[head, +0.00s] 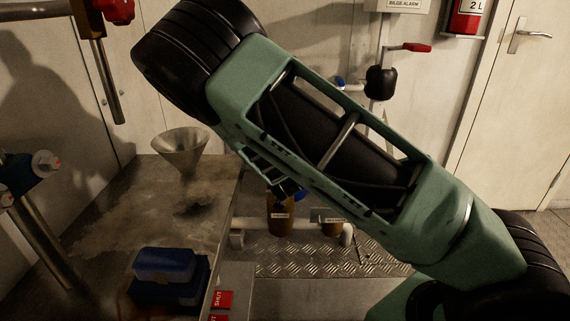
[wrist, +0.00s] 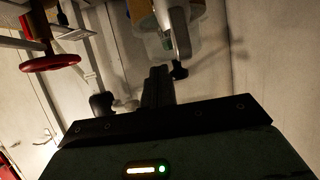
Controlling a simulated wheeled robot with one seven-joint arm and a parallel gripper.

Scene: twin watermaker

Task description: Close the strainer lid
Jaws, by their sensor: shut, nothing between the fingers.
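My gripper (wrist: 158,86) shows in the wrist view as dark fingers, closed together with nothing between them. It is not clearly visible in the head view, where my green arm crosses the middle. Past the fingertips in the wrist view is a pale, partly see-through housing (wrist: 206,42) with orange-brown and light grey parts. I cannot tell if it is the strainer or where its lid is. In the head view, a brown labelled canister (head: 281,218) stands by white pipes behind the bench, partly hidden by my arm.
A metal funnel (head: 180,150) stands on the stained bench (head: 120,215), with a blue box (head: 165,265) near the front. A red handwheel (wrist: 50,63) is at the left of the wrist view. A crank with a red grip (head: 417,48) is on the back wall. Tread-plate floor (head: 300,262) lies beyond the bench.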

